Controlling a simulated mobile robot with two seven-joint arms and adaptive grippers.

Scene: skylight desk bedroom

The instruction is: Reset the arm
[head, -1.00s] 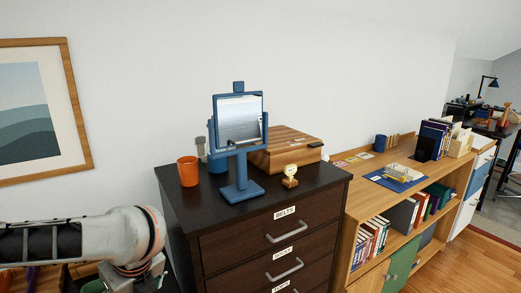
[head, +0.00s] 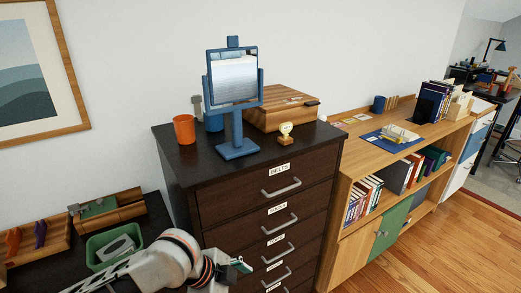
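My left arm comes in from the bottom left, white with dark and orange bands. My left gripper (head: 236,270) is at its end, low in front of the dark dresser (head: 218,198) and beside its lower drawers. It is small and partly hidden by the wrist, so I cannot tell whether it is open or shut, or whether it holds anything. My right arm and gripper are not in view.
On the dresser stand an orange cup (head: 184,129), a blue mirror (head: 234,90), a wooden box (head: 281,108) and a small figurine (head: 285,134). A green bin (head: 97,243) is on a dark surface at left. Open floor (head: 440,235) lies at right.

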